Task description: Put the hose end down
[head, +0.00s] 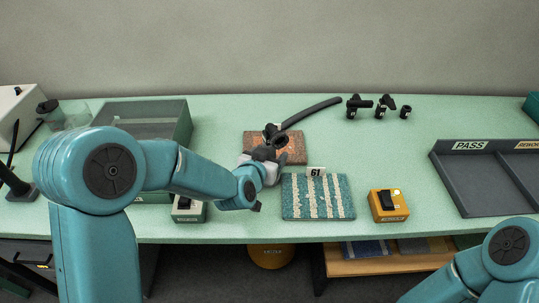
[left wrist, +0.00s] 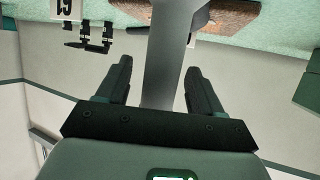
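The dark grey hose (head: 315,110) slopes from the back of the bench down to my left gripper (head: 277,136), above the brown-orange tufted sample (head: 295,152). In the left wrist view, a grey length of hose (left wrist: 166,55) runs between the two black fingers of my left gripper (left wrist: 160,75). The fingers stand apart, with a gap showing beside the hose on the left. The hose end itself is hidden by the gripper, and I cannot tell whether it touches the sample. My right arm shows at the lower right of the head view; its gripper is out of view.
A yellow button box (head: 388,205), black fittings (head: 381,106), a grey PASS tray (head: 455,180) and a green bin (head: 184,118) stand around. The middle right of the bench is clear.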

